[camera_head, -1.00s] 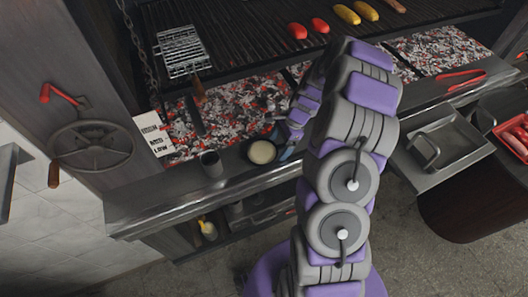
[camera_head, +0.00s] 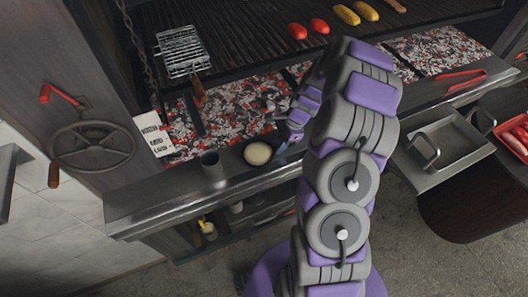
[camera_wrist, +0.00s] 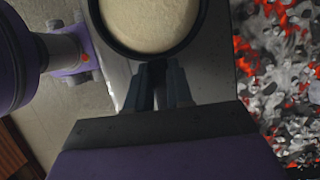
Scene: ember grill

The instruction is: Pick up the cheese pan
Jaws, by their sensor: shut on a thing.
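The cheese pan (camera_head: 257,154) is a small round dark pan filled with pale cheese. In the head view it is over the metal ledge in front of the coals. It also shows in the wrist view (camera_wrist: 150,25), cut off by the top edge. My gripper (camera_wrist: 160,80) is shut at the near side of the pan, with its handle between the fingers mostly hidden. In the head view my gripper (camera_head: 283,147) is partly hidden by my arm. I cannot tell how far the pan is above the ledge.
A grey metal cup (camera_head: 211,165) stands on the ledge (camera_head: 160,195) left of the pan. Red-hot coals (camera_head: 230,115) lie behind the ledge. A metal tray (camera_head: 440,150) and red tongs (camera_head: 468,80) are to the right.

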